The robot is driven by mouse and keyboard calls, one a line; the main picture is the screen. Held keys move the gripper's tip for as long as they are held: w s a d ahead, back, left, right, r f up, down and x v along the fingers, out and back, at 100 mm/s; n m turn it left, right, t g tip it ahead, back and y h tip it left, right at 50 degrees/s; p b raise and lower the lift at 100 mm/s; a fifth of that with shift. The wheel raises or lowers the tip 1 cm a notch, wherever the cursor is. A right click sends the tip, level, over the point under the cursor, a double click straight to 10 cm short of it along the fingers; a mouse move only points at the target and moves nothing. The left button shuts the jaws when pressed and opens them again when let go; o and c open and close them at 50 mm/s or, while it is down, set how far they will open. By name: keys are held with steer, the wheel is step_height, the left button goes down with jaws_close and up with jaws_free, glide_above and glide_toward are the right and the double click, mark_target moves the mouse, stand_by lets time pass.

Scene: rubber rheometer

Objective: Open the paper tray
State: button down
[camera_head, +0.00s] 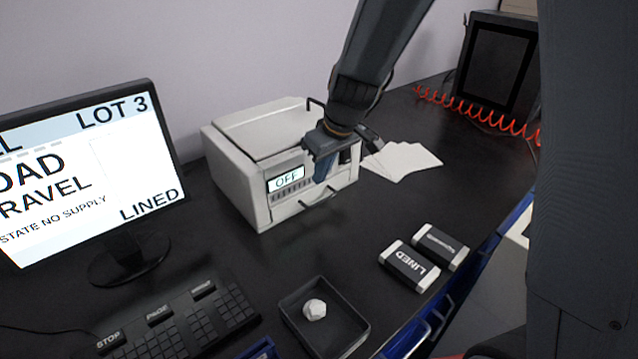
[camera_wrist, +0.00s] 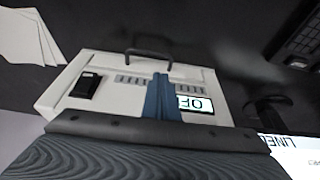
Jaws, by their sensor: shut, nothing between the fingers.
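The white printer-like machine (camera_head: 250,165) stands on the dark bench, with a small display reading OFF on its front. The paper tray shows as the lower front panel (camera_head: 340,187) with a dark bar handle (camera_head: 318,206); it looks closed. In the wrist view the handle (camera_wrist: 148,54) stands out from the front, above the display in the picture. My gripper (camera_head: 322,172) is in front of the machine's face, beside the display and above the handle, apart from the handle. Its blue fingers (camera_wrist: 161,92) are together and empty. The gripper hides part of the front.
White sheets (camera_head: 402,160) lie to the machine's right. A monitor (camera_head: 85,170) and keyboard (camera_head: 185,325) are at left. The bench directly before the machine is clear.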

steer(key=x, duration=0.9)
